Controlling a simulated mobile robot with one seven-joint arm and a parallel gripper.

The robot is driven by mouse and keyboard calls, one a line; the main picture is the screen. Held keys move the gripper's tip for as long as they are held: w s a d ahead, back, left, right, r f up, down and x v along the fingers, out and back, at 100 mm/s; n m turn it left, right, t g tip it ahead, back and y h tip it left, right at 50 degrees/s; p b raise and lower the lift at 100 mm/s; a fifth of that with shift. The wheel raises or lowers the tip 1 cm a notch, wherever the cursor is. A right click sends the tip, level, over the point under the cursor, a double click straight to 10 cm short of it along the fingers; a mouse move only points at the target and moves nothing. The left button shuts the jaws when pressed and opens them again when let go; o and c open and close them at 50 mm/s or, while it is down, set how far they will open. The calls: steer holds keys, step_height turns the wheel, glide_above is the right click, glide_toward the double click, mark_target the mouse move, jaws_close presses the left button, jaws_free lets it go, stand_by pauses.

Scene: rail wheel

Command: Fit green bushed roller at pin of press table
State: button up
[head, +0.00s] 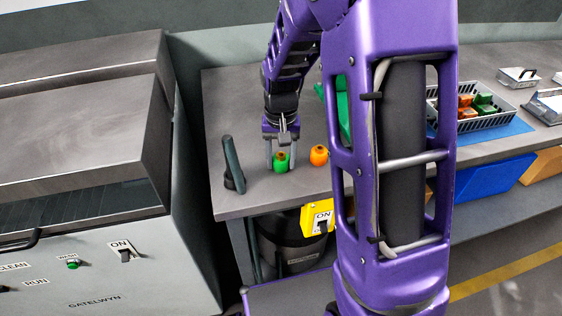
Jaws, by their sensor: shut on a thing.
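The green bushed roller (281,161), with a darker top, is low between the fingers of my gripper (281,158), near the front of the grey table (260,197). My gripper points down and is shut on the roller. I cannot tell whether the roller touches the table top. A dark, tilted post (233,163) on a dark foot stands to the left, apart from the gripper. I cannot tell whether this post is the pin. My purple arm hides part of the table on the right.
An orange roller (319,156) stands just right of the gripper. A yellow ON switch box (317,217) is at the table's front edge. A grey machine (85,240) fills the left.

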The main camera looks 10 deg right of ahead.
jaws_close()
